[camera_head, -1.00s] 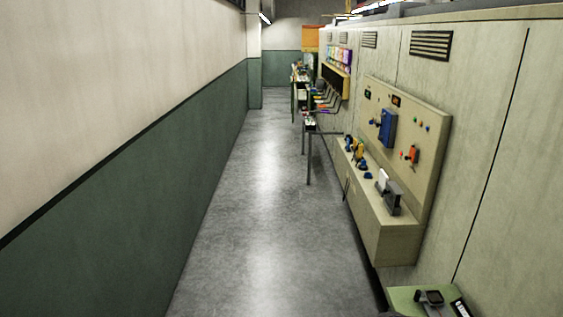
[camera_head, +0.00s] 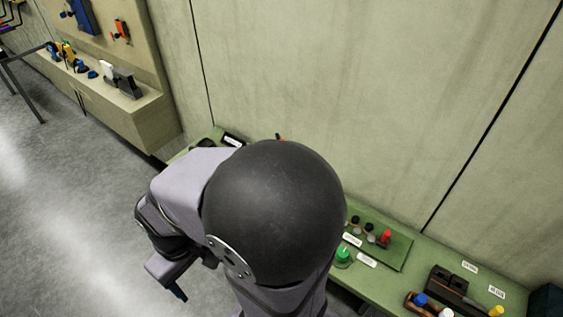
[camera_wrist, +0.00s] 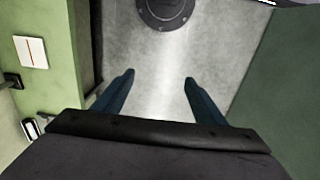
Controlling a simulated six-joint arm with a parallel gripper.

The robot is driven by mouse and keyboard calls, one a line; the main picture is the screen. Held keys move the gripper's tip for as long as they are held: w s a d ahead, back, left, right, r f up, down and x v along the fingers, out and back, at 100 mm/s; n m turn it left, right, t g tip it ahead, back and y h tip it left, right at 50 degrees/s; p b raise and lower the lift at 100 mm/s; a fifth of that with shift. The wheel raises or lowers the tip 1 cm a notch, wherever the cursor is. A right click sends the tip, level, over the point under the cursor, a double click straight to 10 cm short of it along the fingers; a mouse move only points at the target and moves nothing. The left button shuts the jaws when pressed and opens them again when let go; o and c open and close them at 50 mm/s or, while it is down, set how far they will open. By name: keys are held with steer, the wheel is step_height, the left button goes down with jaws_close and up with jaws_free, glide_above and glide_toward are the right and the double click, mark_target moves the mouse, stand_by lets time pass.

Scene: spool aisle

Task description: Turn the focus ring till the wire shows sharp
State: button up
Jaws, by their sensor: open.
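My gripper (camera_wrist: 160,77) is open and empty in the wrist view, with its two dark blue fingers apart over the grey floor. No focus ring can be made out for certain in either view. A white card with a thin red line (camera_wrist: 32,52) is on the green surface at the left of the wrist view, well away from the fingers. A small black item (camera_wrist: 12,82) is just below it at the edge. My arm hides the middle of the green bench (camera_head: 395,285).
The bench's right part carries a green knob (camera_head: 343,256), a red piece (camera_head: 386,237) and a dark block (camera_head: 447,287). A beige wall station (camera_head: 150,118) stands at the upper left. The grey floor (camera_head: 60,230) at the left is free.

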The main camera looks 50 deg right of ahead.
stand_by(0.6)
